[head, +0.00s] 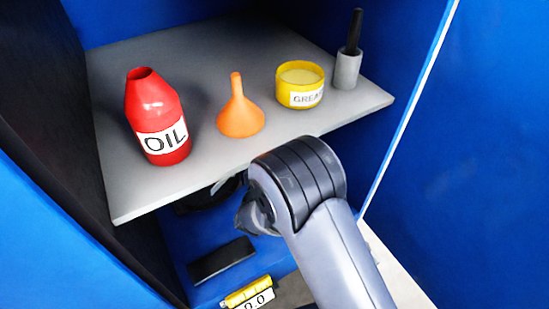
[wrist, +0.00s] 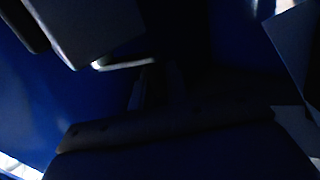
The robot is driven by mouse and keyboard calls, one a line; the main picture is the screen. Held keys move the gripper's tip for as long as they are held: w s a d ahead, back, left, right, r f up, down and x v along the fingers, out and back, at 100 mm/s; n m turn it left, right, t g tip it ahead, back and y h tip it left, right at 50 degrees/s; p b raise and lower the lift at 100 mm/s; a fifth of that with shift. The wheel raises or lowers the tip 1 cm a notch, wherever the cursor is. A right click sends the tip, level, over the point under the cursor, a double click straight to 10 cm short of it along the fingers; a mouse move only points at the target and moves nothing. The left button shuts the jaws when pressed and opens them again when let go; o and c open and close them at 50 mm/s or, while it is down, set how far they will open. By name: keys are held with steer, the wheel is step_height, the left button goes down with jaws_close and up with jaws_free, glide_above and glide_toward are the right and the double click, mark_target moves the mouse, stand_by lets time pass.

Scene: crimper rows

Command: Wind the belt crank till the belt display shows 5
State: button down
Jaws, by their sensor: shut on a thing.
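My arm reaches in under the grey shelf, and my gripper (wrist: 157,88) is a dim dark shape in the wrist view. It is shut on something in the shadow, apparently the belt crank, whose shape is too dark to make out. In the head view the wrist and the shelf hide the jaws and the crank. A white display plate (head: 259,300) under a yellow strip sits at the bottom edge of the head view. It seems to read 0.0, but the frame cuts it off, and I cannot tell whether it is the belt display.
The grey shelf (head: 190,80) lies just above my wrist. On it stand a red oil bottle (head: 158,112), an orange funnel (head: 240,112), a yellow grease tin (head: 298,92) and a grey pot with a brush (head: 347,70). A black bar (head: 222,261) and blue walls lie close by.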

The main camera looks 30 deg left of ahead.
steer(key=shift+w+a+m+t+h, duration=0.1)
steer(key=shift+w+m+t+h, duration=0.05)
steer(key=shift+m+h, duration=0.3)
steer(key=shift+w+a+m+t+h, duration=0.15)
steer(key=shift+m+h, duration=0.1)
steer(key=shift+h, duration=0.3)
steer(key=c, duration=1.4)
jaws_free()
steer(key=shift+c, duration=0.2)
steer(key=s+d+p, duration=0.2)
steer(key=s+p, duration=0.2)
steer(key=s, duration=0.6)
steer(key=shift+s, duration=0.3)
steer(key=shift+o, duration=0.2)
